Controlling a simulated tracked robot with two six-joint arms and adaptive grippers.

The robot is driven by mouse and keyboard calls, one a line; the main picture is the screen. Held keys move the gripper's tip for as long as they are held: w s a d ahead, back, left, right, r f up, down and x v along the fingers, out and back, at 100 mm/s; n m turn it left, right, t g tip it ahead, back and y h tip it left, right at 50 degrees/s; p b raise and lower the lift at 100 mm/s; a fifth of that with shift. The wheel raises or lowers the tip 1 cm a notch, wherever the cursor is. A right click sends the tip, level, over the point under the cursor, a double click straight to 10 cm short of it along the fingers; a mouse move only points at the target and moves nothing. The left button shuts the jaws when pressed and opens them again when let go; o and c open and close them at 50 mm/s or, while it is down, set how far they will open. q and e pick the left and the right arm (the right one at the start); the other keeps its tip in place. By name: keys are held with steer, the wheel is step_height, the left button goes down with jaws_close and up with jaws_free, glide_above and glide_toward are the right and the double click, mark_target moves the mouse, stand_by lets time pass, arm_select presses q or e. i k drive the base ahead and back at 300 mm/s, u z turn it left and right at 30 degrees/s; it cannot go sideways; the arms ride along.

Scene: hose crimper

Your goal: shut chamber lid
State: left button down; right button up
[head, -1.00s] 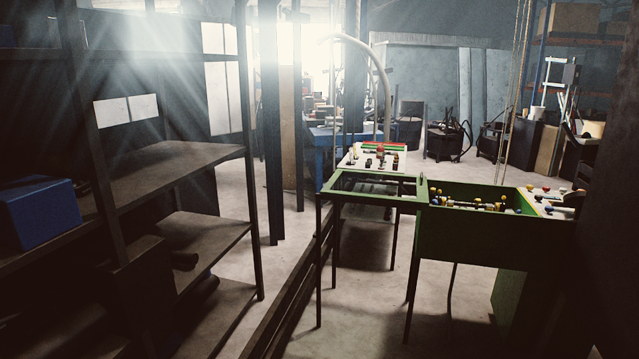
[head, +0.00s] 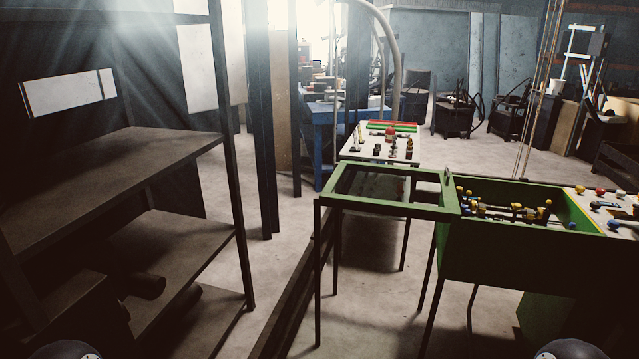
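The chamber (head: 500,253) is an open-topped green box on legs at the right, with several yellow, blue and dark fittings (head: 510,212) inside. Its top is uncovered. A green rectangular frame with a see-through middle, which looks like the lid (head: 385,207), lies flat to the left of the chamber, level with its rim. Thin dark legs stand below the frame; I cannot tell whether they belong to it. A small upright part (head: 448,183) stands where frame and chamber meet. Neither gripper shows; only rounded dark parts of mine show at the bottom edge.
A white board with fittings (head: 385,143) stands behind the frame, and another panel with knobs (head: 606,207) is right of the chamber. Dark shelving (head: 110,180) fills the left. A low dark rail (head: 300,300) runs along the floor. Clear floor (head: 380,320) lies before the frame.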

mark_target(450, 200)
steer(key=u, duration=0.35)
steer(key=i, duration=0.2)
steer(key=z, duration=1.1)
steer(key=i, duration=2.05)
steer(key=u, duration=0.35)
